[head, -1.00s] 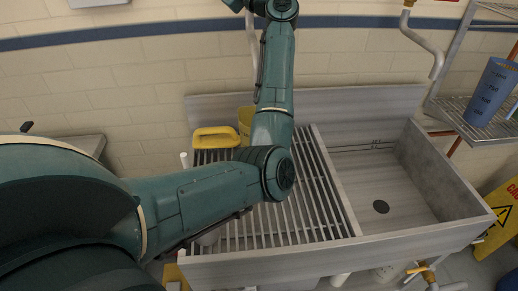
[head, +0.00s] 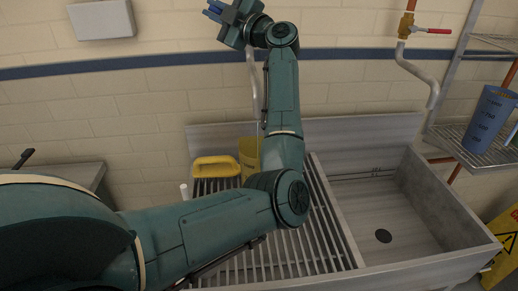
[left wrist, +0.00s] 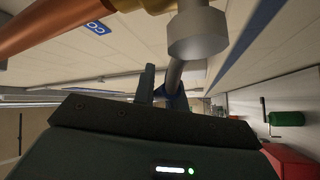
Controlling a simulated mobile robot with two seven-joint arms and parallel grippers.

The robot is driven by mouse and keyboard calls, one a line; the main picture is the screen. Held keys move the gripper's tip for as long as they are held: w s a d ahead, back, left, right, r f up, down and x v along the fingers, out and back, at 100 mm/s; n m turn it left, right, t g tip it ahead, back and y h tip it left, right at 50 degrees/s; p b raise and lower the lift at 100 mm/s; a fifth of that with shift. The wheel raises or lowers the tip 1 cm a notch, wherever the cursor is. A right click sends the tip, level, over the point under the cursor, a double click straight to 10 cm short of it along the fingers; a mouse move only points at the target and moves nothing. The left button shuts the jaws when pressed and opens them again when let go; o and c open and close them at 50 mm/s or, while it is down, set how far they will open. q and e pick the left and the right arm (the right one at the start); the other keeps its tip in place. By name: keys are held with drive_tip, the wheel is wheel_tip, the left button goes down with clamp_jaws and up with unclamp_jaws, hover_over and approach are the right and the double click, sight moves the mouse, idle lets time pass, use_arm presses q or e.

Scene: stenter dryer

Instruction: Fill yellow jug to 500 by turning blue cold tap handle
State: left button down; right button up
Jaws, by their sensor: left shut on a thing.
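My left gripper (head: 214,14) is at the top of the head view, shut on the blue cold tap handle (head: 211,7), mostly hidden by it. In the left wrist view a bit of blue handle (left wrist: 175,101) shows by the fingers, under a grey pipe. The yellow jug (head: 249,152) stands upright on the slatted rack, below the grey spout (head: 253,85) and partly behind my arm. The water level and any flow cannot be made out. My right gripper is out of view.
The empty sink basin (head: 382,205) lies right of the slatted rack (head: 330,215). A red-handled tap (head: 434,31) with a grey spout hangs above it. A blue jug (head: 488,120) stands on a wire shelf at right. A yellow caution sign (head: 503,245) is below.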

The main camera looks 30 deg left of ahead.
use_arm(q)
drive_tip(key=shift+f+n+h, duration=0.25)
drive_tip(key=shift+n+h, duration=0.05)
drive_tip(key=shift+s+a+f+n+g+h, duration=0.15)
drive_tip(key=shift+a+f+n+h, duration=0.05)
drive_tip(key=shift+f+n+h, duration=0.6)
drive_tip(key=shift+s+a+f+n+g+h, duration=0.15)
drive_tip(key=shift+f+n+h, duration=0.55)
drive_tip(key=shift+f+n, duration=0.1)
drive_tip(key=shift+f+n+h, duration=0.3)
drive_tip(key=shift+f+h, duration=0.1)
drive_tip(key=shift+f, duration=0.1)
drive_tip(key=c, duration=1.5)
unclamp_jaws()
drive_tip(key=shift+o, duration=0.3)
